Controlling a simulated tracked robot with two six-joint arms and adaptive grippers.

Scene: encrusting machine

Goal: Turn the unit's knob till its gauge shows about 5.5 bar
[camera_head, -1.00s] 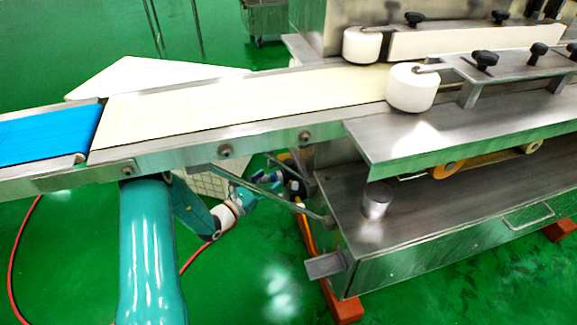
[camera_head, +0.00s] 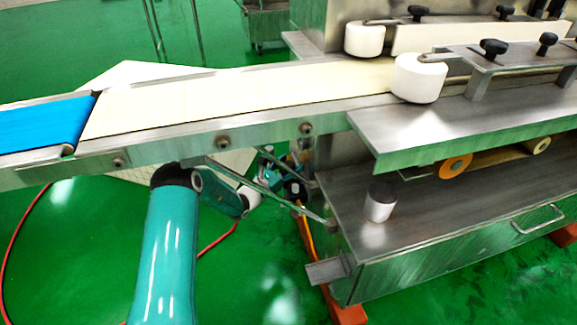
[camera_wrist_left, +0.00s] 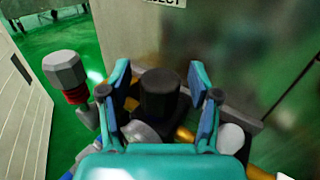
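The unit's black knob (camera_wrist_left: 160,92) shows in the middle of the left wrist view, with yellow pipe on both sides of it. My left gripper (camera_wrist_left: 159,78) is open, with one teal finger on each side of the knob and a visible gap to each. In the head view my left gripper (camera_head: 268,176) is small, under the conveyor, close to the dark unit (camera_head: 295,189) at the machine's side. I cannot make out a gauge face or a reading; a pale round part (camera_wrist_left: 231,138) sits right of the knob. My right gripper is not in view.
The conveyor (camera_head: 230,100) and its metal side rail run above my left arm. The machine cabinet (camera_head: 440,250) stands to the right. A grey fitting with a red ring (camera_wrist_left: 75,95) sticks up left of the gripper. A red hose lies on the open green floor.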

